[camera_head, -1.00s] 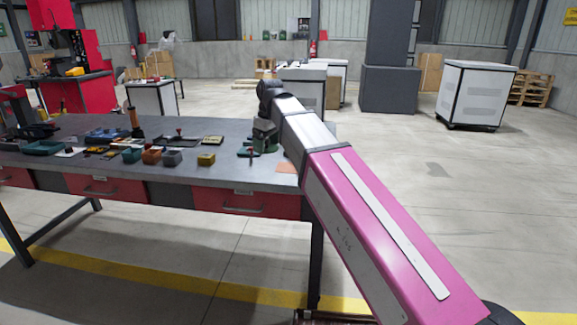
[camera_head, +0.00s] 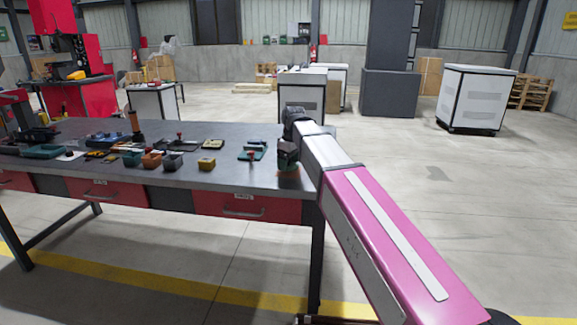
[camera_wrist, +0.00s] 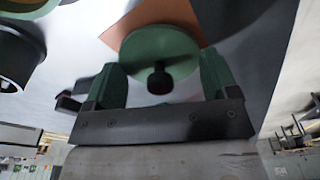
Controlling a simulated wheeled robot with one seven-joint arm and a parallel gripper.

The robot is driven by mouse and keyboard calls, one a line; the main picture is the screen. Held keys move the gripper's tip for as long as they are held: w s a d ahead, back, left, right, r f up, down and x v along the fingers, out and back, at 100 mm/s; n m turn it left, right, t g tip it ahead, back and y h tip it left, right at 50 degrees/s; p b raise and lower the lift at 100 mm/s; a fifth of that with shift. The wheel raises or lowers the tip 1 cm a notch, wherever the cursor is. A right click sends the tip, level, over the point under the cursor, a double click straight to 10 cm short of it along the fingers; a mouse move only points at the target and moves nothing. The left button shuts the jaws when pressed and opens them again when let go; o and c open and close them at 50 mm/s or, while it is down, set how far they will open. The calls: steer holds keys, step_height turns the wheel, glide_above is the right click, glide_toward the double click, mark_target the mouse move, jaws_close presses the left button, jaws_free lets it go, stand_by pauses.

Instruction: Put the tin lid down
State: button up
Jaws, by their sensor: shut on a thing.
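The tin lid (camera_wrist: 165,48) is a round green disc with a black knob, seen in the wrist view. My gripper (camera_wrist: 160,75) is shut on it, with one green finger on each side of the disc. An orange patch (camera_wrist: 150,16) shows behind the lid; whether the lid touches it cannot be told. In the head view my gripper (camera_head: 287,160) is at the right end of the grey workbench (camera_head: 222,178), over the orange patch, which is mostly hidden. The lid cannot be made out there.
A teal tray with a red-knobbed thing (camera_head: 251,155) is just left of my gripper. A yellow box (camera_head: 207,163) and several small bins and tools lie farther left. A dark, round open thing (camera_wrist: 18,55) is at the left of the wrist view. The bench's right edge is close.

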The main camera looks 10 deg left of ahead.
mark_target(292, 166)
steer(key=shift+f, duration=0.75)
steer(key=shift+f, duration=0.15)
steer(key=o, duration=0.8)
step_height(292, 166, up, 12)
steer(key=d, duration=0.1)
steer(key=shift+s+d, duration=0.2)
steer(key=shift+s, duration=0.1)
steer(key=shift+s, duration=0.1)
